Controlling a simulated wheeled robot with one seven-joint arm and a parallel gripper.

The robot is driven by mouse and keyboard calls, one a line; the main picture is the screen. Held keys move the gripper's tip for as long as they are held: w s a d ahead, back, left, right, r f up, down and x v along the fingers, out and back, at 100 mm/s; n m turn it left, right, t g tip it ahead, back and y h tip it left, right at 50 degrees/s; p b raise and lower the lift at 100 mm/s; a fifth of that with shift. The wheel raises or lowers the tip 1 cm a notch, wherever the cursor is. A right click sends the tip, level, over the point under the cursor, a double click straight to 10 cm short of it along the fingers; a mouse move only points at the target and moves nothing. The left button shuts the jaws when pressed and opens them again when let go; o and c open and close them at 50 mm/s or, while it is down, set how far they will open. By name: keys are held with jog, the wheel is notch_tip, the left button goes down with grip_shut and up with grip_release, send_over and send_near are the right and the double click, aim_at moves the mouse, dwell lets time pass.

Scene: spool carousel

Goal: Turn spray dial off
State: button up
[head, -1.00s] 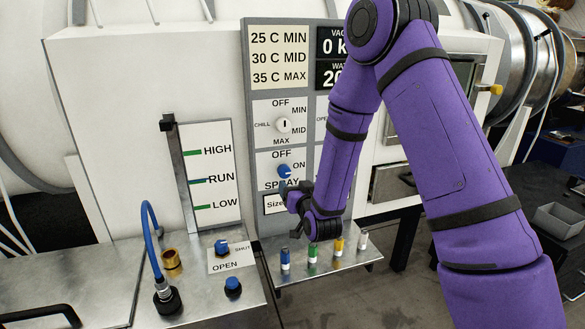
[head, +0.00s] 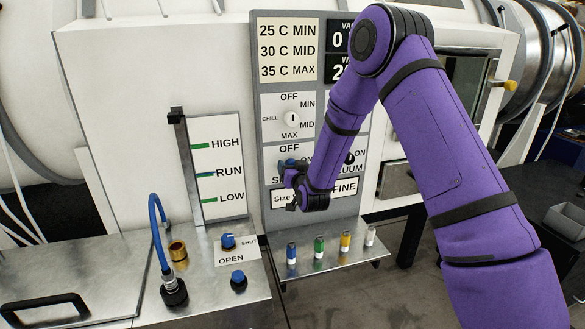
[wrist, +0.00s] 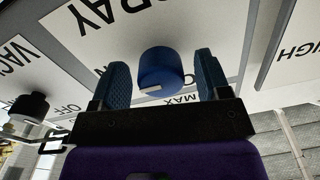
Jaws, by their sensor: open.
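The blue spray dial (wrist: 160,72) sits on the white panel between my gripper's two fingers in the wrist view. Its white pointer mark shows on the lower left of the knob there. My gripper (wrist: 160,82) is open, with one dark blue finger on each side of the dial and a visible gap at both sides. In the head view my gripper (head: 289,168) is at the SPRAY section, just below its OFF label, and largely hides the dial.
The black vacuum dial (head: 350,158) is just right of my gripper and also shows in the wrist view (wrist: 30,106). The white chill dial (head: 292,117) is above. A metal shelf (head: 330,262) with several coloured plugs lies below. A level gauge (head: 217,170) stands left.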

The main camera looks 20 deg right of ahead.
jog(key=shift+w, duration=0.1)
jog(key=c, duration=0.9)
jog(key=shift+c, duration=0.2)
jog(key=shift+n, duration=0.3)
jog(key=n, duration=0.3)
jog(key=shift+a+n, duration=0.1)
jog(key=shift+n, duration=0.3)
jog(key=n, duration=0.4)
jog(key=shift+n, duration=0.3)
jog(key=n, duration=0.8)
jog(key=shift+h, duration=0.3)
jog(key=shift+n, duration=0.4)
